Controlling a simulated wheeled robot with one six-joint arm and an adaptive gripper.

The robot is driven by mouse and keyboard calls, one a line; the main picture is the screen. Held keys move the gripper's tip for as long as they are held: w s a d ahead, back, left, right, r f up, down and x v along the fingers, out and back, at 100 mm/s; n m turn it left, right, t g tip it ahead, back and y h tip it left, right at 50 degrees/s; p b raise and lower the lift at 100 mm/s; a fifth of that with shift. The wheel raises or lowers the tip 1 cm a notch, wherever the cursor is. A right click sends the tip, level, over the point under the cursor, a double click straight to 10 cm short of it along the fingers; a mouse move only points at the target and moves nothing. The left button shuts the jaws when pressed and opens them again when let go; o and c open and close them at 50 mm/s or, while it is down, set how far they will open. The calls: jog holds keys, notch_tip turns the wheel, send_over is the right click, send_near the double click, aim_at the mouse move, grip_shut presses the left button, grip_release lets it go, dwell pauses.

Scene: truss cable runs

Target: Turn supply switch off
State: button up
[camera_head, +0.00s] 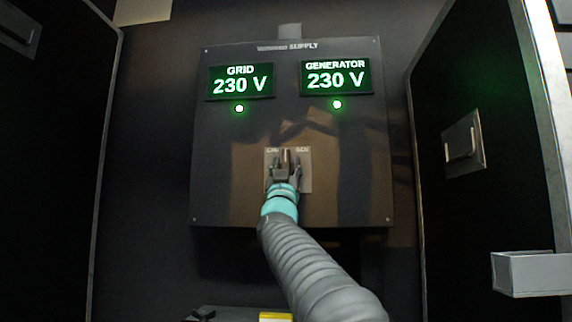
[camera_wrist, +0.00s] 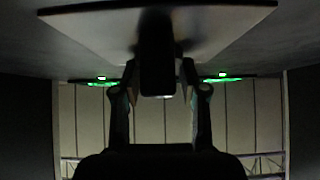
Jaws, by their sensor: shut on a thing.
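The supply switch (camera_head: 286,160) is a dark handle on a light plate (camera_head: 305,180) low in the middle of the supply panel (camera_head: 225,150). In the head view the handle looks about upright, partly hidden by my gripper (camera_head: 286,172). My gripper is shut on the handle. In the wrist view the dark handle (camera_wrist: 157,70) stands between the two fingers of my gripper (camera_wrist: 158,92). The plate also shows there (camera_wrist: 90,28). The exact handle angle is hard to tell.
The GRID display (camera_head: 240,82) and GENERATOR display (camera_head: 337,78) both read 230 V, each with a lit green lamp below. Dark cabinet doors stand at left and right. The right door has a latch (camera_head: 463,145). A grey box (camera_head: 530,272) juts in at lower right.

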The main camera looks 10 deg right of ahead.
dwell(0.4)
jog(key=o, duration=0.8)
jog(key=shift+c, duration=0.2)
jog(key=v, duration=1.2)
